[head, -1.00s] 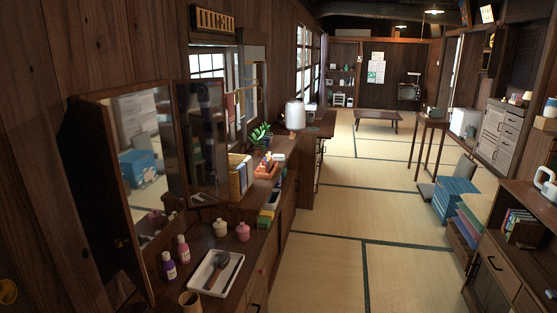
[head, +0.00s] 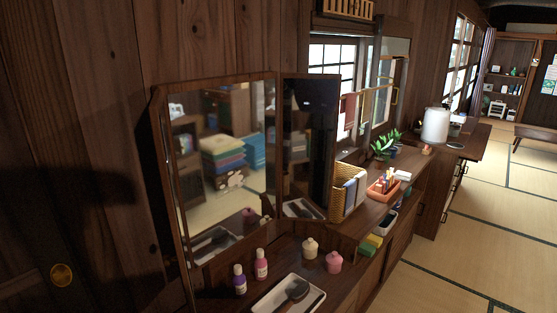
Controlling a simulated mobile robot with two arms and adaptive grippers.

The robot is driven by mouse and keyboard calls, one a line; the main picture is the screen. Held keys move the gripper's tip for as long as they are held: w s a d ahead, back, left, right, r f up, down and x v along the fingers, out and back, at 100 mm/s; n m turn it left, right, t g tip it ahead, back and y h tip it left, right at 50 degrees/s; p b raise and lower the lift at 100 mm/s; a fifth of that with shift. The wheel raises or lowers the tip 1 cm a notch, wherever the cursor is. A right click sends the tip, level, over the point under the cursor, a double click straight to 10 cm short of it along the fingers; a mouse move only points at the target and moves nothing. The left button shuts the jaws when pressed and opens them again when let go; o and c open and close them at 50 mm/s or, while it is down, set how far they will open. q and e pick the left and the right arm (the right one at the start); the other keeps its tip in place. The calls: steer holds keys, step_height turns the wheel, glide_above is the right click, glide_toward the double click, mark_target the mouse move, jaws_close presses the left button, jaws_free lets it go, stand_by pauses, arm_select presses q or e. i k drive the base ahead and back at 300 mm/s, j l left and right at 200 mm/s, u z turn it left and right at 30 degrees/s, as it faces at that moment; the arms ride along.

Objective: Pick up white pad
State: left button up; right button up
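I cannot pick out a white pad for certain in the head view. A small flat pale thing (head: 456,145) lies on the far counter beside a white cylinder (head: 435,125), too small to identify. A white tray (head: 289,296) with a dark brush (head: 294,291) sits on the near dresser top at the bottom, partly cut off by the frame edge. Neither of my grippers is in view.
A folding mirror (head: 222,140) stands on the dresser and reflects stacked coloured cloths. Bottles (head: 261,264), small jars (head: 334,262), a file holder (head: 349,190), an orange box (head: 383,188) and a plant (head: 385,145) crowd the top. Tatami floor (head: 460,245) at right is clear.

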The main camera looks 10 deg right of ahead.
mark_target(403, 176)
steer(key=i+l, duration=0.15)
steer(key=l, duration=0.2)
steer(key=i+l+u, duration=0.1)
steer(key=l, duration=0.3)
steer(key=i+l, duration=0.25)
steer(key=i+l+u, duration=0.1)
steer(key=l, duration=0.35)
steer(key=i+l, duration=0.2)
steer(key=l, duration=0.2)
steer(key=i+l+u, duration=0.1)
steer(key=l, duration=0.3)
steer(key=i, duration=0.05)
